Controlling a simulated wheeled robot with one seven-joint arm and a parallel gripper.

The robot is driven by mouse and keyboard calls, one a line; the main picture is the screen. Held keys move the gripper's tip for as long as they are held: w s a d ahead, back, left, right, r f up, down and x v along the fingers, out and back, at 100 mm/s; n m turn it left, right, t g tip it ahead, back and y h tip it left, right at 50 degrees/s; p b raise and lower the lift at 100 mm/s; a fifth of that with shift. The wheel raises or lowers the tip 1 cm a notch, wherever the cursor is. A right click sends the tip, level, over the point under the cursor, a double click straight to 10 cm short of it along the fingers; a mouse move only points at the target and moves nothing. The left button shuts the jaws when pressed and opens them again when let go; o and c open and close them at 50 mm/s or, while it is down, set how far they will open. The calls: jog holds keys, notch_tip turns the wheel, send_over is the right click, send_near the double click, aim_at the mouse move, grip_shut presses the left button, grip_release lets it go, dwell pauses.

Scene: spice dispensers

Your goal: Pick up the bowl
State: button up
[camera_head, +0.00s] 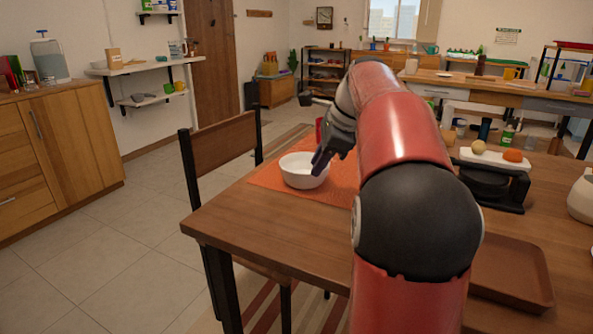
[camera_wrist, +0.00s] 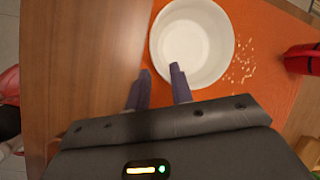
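A white round bowl (camera_head: 301,171) stands upright on an orange mat (camera_head: 268,178) near the table's left side. It looks empty in the wrist view (camera_wrist: 192,40). My gripper (camera_head: 318,164) is at the bowl's right side in the head view, pointing down. In the wrist view my gripper (camera_wrist: 160,73) is open, its two fingers apart with nothing held. One fingertip overlaps the bowl's inside and the other is just outside its rim. I cannot tell whether either finger touches the bowl. My arm hides part of the mat in the head view.
A red object (camera_wrist: 303,58) stands on the mat near the bowl, with pale crumbs (camera_wrist: 241,68) between. A brown tray (camera_head: 512,270) and a black appliance (camera_head: 492,184) are on the table's right. A chair (camera_head: 222,145) stands at the left. The near left tabletop is clear.

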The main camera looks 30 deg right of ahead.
aim_at(306, 186)
jog(key=x, duration=0.4)
jog(key=b+x, duration=0.1)
jog(key=x, duration=0.1)
jog(key=shift+a+r, duration=0.1)
jog(key=shift+a, duration=0.2)
grip_shut()
